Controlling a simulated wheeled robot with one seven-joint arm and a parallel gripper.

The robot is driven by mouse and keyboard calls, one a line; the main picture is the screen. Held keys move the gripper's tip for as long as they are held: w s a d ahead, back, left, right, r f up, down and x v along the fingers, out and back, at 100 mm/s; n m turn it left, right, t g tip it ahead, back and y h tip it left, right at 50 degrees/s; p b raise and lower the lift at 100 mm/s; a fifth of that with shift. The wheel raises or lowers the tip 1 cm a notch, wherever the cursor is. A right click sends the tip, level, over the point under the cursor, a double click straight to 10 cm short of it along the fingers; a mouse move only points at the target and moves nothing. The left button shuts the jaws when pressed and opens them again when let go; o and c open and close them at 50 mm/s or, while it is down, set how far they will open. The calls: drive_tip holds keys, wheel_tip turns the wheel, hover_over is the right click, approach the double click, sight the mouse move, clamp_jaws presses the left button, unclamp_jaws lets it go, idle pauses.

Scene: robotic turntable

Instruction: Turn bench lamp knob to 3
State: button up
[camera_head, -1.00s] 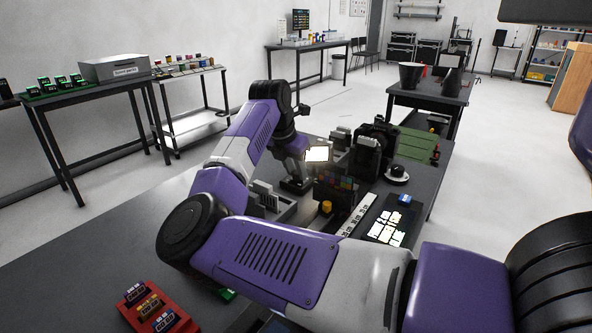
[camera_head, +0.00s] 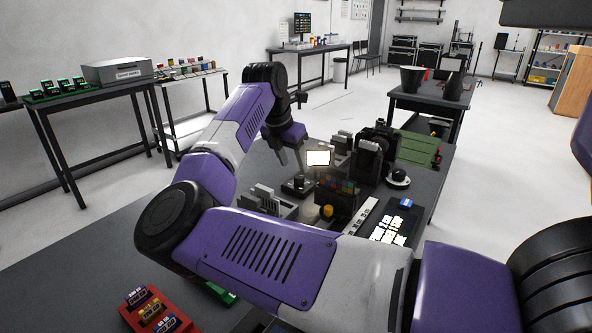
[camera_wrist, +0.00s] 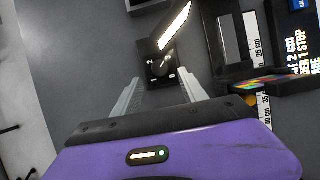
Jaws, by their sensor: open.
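The bench lamp has a lit white panel (camera_head: 318,158) and a small dark base (camera_head: 298,187). In the wrist view the panel (camera_wrist: 174,25) glows beside the base, which carries a round black knob (camera_wrist: 161,67) with small white marks around it. My gripper (camera_head: 291,160) is above and just behind the lamp base in the head view. In the wrist view its two fingers (camera_wrist: 162,79) are spread apart and empty, with the knob between and just beyond their tips, apart from them.
A red tray (camera_head: 157,312) is at front left.

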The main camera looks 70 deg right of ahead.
drive_tip(key=shift+v, duration=1.3)
